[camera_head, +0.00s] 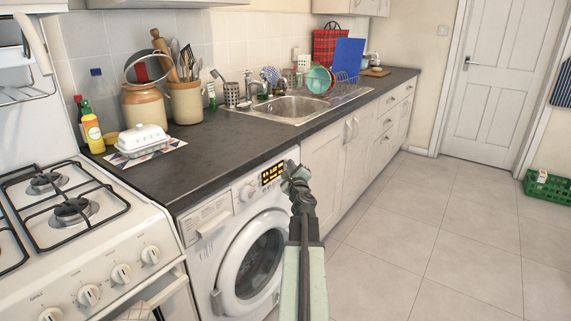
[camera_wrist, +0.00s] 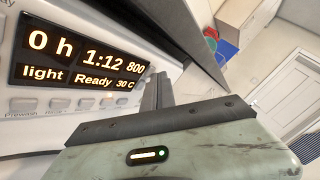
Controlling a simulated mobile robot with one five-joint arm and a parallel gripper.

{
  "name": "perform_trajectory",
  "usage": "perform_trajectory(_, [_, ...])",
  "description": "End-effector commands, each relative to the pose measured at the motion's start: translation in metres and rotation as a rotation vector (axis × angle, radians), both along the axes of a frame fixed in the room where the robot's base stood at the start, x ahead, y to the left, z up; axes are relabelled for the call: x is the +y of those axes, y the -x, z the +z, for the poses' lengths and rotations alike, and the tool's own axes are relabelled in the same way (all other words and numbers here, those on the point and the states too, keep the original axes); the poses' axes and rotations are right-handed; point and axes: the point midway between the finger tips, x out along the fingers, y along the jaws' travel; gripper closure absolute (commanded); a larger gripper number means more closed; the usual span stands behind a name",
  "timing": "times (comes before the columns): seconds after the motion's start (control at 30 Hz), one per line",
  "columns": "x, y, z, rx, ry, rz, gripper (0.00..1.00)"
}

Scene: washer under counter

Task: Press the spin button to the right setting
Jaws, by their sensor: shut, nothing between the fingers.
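The white washing machine (camera_head: 232,245) stands under the counter, with its dark display (camera_head: 272,173) at the panel's upper right. In the wrist view the display (camera_wrist: 80,50) reads 0 h, 1:12, 800, light, Ready and 30 C. A row of pale buttons (camera_wrist: 56,104) runs below it. One label seems to read Prewash; the others are too blurred to read, so I cannot tell which is the spin button. My gripper (camera_head: 293,172) is shut and empty at the display's right end. In the wrist view its fingertips (camera_wrist: 157,90) are by the row's right end; contact is unclear.
The dark counter (camera_head: 210,150) overhangs the machine's panel. A gas cooker (camera_head: 75,230) stands to the left. White cupboards (camera_head: 340,160) continue to the right. The tiled floor (camera_head: 430,240) is clear, with a green crate (camera_head: 548,190) at the far right.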

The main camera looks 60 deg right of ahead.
Motion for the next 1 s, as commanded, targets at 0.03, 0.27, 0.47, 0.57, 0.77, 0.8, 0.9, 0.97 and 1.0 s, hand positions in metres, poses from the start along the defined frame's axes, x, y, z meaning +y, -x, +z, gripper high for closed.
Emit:
perform_trajectory(0.03, [0.000, 0.003, 0.000, 0.000, 0.000, 0.000, 1.00])
perform_trajectory(0.27, [0.000, 0.012, 0.000, 0.000, -0.001, -0.001, 1.00])
perform_trajectory(0.47, [0.000, 0.012, 0.000, 0.000, -0.001, -0.001, 1.00])
perform_trajectory(0.57, [0.000, 0.014, 0.000, 0.000, 0.000, -0.001, 1.00])
perform_trajectory(0.77, [0.001, 0.032, 0.000, 0.001, 0.000, -0.002, 1.00])
perform_trajectory(0.8, [0.001, 0.036, 0.000, 0.001, 0.000, -0.002, 1.00])
perform_trajectory(0.9, [0.000, 0.046, 0.000, 0.001, 0.000, -0.004, 1.00])
perform_trajectory(0.97, [0.001, 0.052, 0.000, 0.001, 0.000, -0.002, 1.00])
perform_trajectory(1.0, [0.001, 0.056, 0.000, 0.001, 0.000, -0.002, 1.00])
